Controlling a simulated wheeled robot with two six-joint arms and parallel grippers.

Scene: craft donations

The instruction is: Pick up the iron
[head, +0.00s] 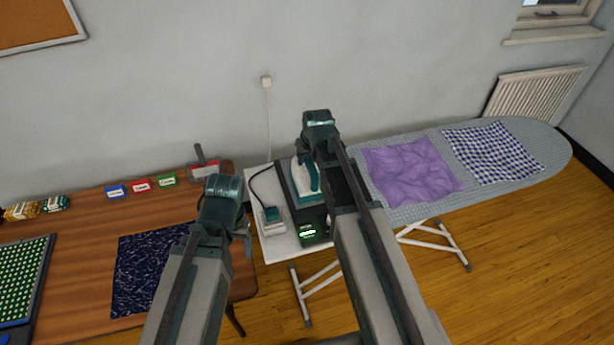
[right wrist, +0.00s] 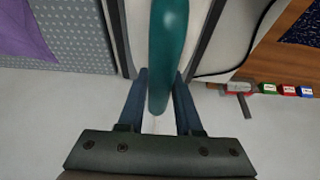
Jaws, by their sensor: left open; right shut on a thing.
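The iron (head: 304,180) has a pale body and a teal handle. It is in the middle of the head view, upright on a dark base with a lit green display (head: 308,231), and my right arm partly covers it. In the right wrist view its teal handle (right wrist: 168,50) lies between the two fingers of my right gripper (right wrist: 160,80), which is shut on it. I cannot tell whether the iron touches its base. My left gripper (head: 246,240) is open, left of the iron and apart from it, partly hidden by my left arm.
The ironing board (head: 412,212) holds a purple cloth (head: 410,170) and a blue checked cloth (head: 492,152). A black cord runs beside the iron to a socket box (head: 270,221). The wooden table (head: 90,220) at left holds dark blue fabric (head: 145,268) and several small coloured boxes.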

